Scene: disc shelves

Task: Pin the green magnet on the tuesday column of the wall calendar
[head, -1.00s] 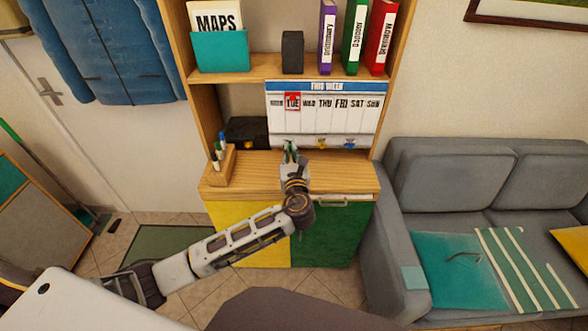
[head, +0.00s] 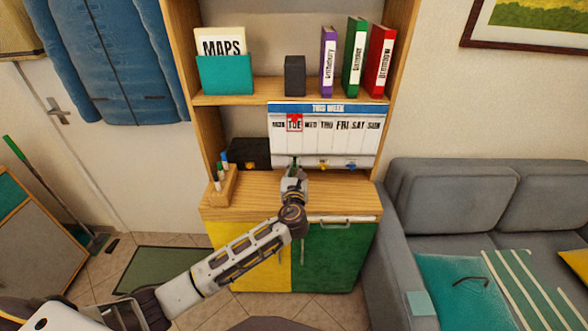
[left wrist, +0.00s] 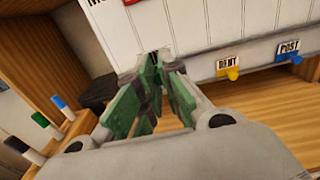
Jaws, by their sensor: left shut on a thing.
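The wall calendar (head: 345,150) is a white board with a blue "THIS WEEK" header, upright at the shelf's middle level. Its "TUE" label (head: 294,123) has a red frame. My left gripper (head: 294,167) is in front of the calendar's lower edge, below the TUE label. In the left wrist view, its fingers (left wrist: 153,75) are closed together at the tips, over the white board. A small dark green piece, the green magnet (left wrist: 154,60), shows at the tips, mostly hidden by the fingers. I cannot tell whether it touches the board. My right gripper is out of view.
A yellow magnet (left wrist: 233,73) by a "RENT" tag and a blue magnet (left wrist: 295,58) by a "POST" tag sit on the calendar's lower edge. A wooden pen holder (head: 222,186) and black box (head: 249,153) stand left. A grey sofa (head: 440,200) is right.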

